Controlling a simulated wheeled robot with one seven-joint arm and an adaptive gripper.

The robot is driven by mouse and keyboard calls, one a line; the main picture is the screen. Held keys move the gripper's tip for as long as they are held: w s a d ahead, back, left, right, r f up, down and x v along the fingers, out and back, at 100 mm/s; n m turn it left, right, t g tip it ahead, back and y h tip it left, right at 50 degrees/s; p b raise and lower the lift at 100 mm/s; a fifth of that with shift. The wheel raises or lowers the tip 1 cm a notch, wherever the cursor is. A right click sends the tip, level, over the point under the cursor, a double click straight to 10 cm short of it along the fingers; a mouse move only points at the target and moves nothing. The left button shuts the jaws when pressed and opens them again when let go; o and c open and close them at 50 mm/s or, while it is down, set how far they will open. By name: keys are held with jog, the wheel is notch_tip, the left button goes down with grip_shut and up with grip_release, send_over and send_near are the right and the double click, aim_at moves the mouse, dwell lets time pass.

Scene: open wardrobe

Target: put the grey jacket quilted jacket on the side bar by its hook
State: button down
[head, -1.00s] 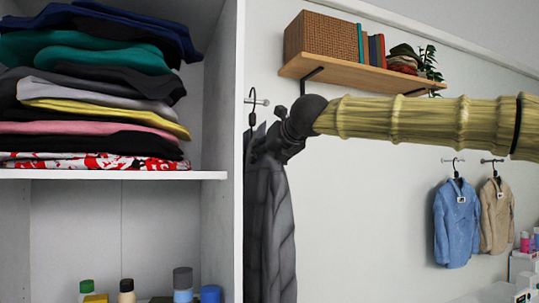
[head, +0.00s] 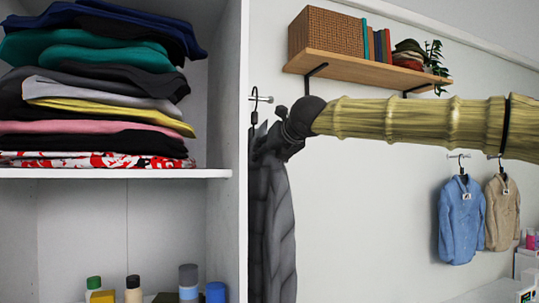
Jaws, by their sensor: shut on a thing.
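The grey quilted jacket (head: 272,225) hangs upright beside the outer right side of the wardrobe. Its left part is cut off from view by the wardrobe's edge. My gripper (head: 262,142) is shut on the jacket's top, just under the hanger hook. The dark hook (head: 254,93) stands above the gripper. The thin metal side bar (head: 266,98) sticks out at the hook's height, with its rounded tip to the right. The hook's curved top is a little above the bar, and the two overlap in the picture. I cannot tell whether they touch.
The wardrobe's white side panel (head: 234,240) stands close left of the jacket. Folded clothes (head: 100,85) fill its upper shelf. A wall shelf (head: 385,68) is above my arm. A blue jacket (head: 461,222) and a beige jacket (head: 499,215) hang on the right wall.

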jog(key=shift+f, duration=0.1)
dwell(0.3)
jog(key=shift+f+b, duration=0.9)
jog(key=shift+b, duration=0.25)
jog(key=shift+f+b, duration=0.3)
jog(key=shift+f, duration=0.3)
jog(key=c, duration=0.6)
grip_release()
jog(key=shift+o, duration=0.2)
jog(key=shift+s, duration=0.1)
jog(key=v, duration=1.2)
